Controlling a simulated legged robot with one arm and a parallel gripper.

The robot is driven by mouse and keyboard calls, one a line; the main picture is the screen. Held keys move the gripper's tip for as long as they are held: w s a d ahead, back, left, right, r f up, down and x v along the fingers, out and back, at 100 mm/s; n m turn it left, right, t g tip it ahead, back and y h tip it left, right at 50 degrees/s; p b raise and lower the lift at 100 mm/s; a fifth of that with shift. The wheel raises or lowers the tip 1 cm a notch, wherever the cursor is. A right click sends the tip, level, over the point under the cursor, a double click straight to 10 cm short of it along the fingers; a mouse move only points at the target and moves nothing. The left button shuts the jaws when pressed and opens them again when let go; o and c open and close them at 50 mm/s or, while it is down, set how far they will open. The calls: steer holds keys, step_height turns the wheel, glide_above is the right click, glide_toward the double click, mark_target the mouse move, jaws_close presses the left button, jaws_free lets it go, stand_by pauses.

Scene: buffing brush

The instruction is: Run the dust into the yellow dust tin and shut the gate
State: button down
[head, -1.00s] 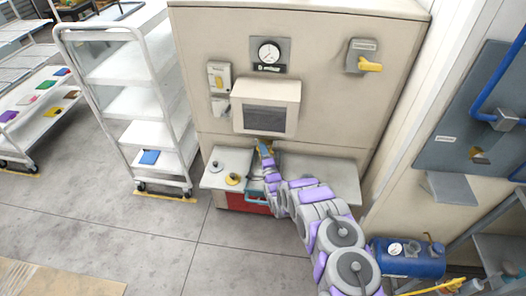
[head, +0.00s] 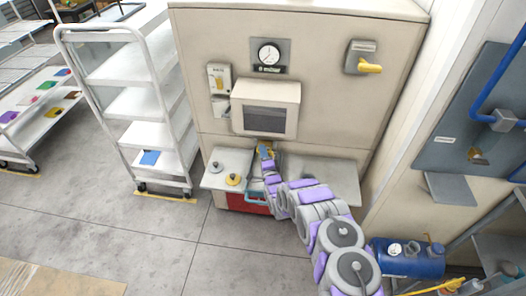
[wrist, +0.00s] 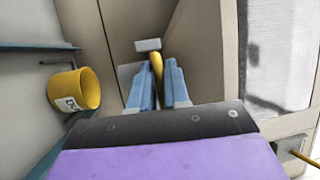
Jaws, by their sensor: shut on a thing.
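The yellow dust tin (wrist: 75,90), with a white label partly reading "DU", is at the left in the wrist view. In that view it lies sideways to the picture and apart from my gripper. My gripper (wrist: 157,92) has its blue fingers closed around a yellow handle (wrist: 156,66) in front of the beige cabinet. A small pale plate shows at the handle's far end. In the head view my gripper (head: 265,152) is just below the cabinet's dark window. I cannot make out the tin there. Where dust lies is not visible.
The beige cabinet (head: 330,100) has a gauge, a dark-windowed box and a yellow-handled switch (head: 369,67). A white shelf cart stands left and a blue tank (head: 408,257) lower right.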

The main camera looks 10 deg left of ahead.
steer(key=s+p, duration=0.4)
steer(key=s, duration=0.2)
steer(key=shift+f, duration=0.15)
steer(key=shift+a, duration=0.1)
steer(key=c, duration=1.3)
jaws_free()
steer(key=shift+c, duration=0.2)
steer(key=shift+o, duration=0.7)
steer(key=p+v, duration=0.3)
steer(key=v, duration=1.4)
steer(key=shift+p, duration=0.35)
